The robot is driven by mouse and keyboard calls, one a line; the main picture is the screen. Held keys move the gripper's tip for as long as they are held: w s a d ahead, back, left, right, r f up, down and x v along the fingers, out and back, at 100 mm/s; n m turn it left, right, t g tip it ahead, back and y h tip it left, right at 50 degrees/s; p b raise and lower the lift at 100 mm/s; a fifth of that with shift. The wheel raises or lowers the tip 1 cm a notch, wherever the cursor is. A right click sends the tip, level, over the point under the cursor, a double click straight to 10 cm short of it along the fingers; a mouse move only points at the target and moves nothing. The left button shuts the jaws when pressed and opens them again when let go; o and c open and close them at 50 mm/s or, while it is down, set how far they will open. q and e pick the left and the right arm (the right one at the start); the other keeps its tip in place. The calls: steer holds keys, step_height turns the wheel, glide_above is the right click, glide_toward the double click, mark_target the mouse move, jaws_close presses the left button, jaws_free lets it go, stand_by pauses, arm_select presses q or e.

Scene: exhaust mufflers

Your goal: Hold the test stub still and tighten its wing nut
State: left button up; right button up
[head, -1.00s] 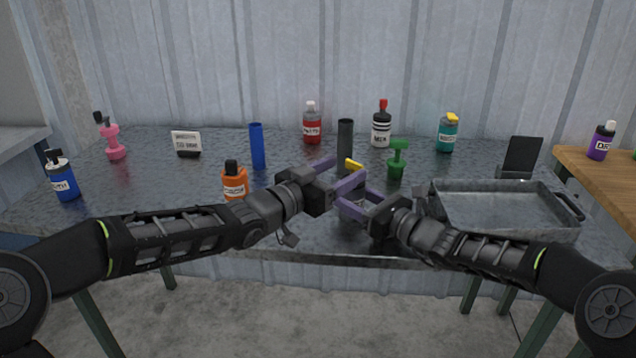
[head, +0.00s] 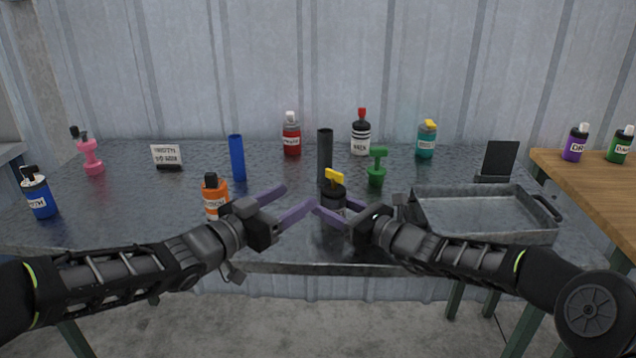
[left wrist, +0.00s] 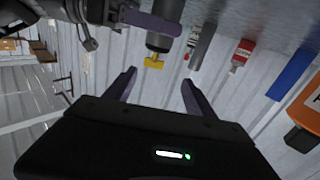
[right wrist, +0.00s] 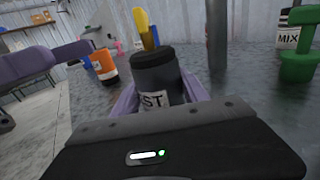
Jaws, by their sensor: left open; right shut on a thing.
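The test stub is a dark grey cylinder (head: 334,196) with a label partly reading "ST" in the right wrist view (right wrist: 153,99). It stands upright near the table's front edge. A yellow wing nut (head: 335,177) sits on its top and also shows in the right wrist view (right wrist: 143,27). My right gripper (head: 330,213) is shut on the stub's body from the right; its fingers flank the stub low down. My left gripper (head: 296,203) is open and empty, to the left of the stub and apart from it. The left wrist view shows its spread fingers (left wrist: 158,88) with the wing nut beyond them.
An orange bottle (head: 214,199) stands left of my left gripper. A dark tube (head: 325,155) and a green piece (head: 377,168) stand behind the stub. A grey metal tray (head: 485,214) lies to the right. A blue tube (head: 237,158) stands further back left.

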mark_target(336, 174)
arm_select(q)
steer(key=shift+w+d+r+m, duration=0.15)
steer(key=shift+w+d+r, duration=0.1)
steer(key=shift+w+d, duration=0.4)
steer(key=shift+w+d+r+m, duration=0.2)
steer(key=shift+w+d, duration=0.1)
steer(key=shift+d, duration=0.5)
steer(key=shift+w, duration=0.1)
steer(key=x, duration=1.1)
steer(key=shift+w+d, duration=0.25)
steer(key=shift+d, duration=0.15)
steer(key=shift+c, duration=0.5)
steer(key=c, duration=1.3)
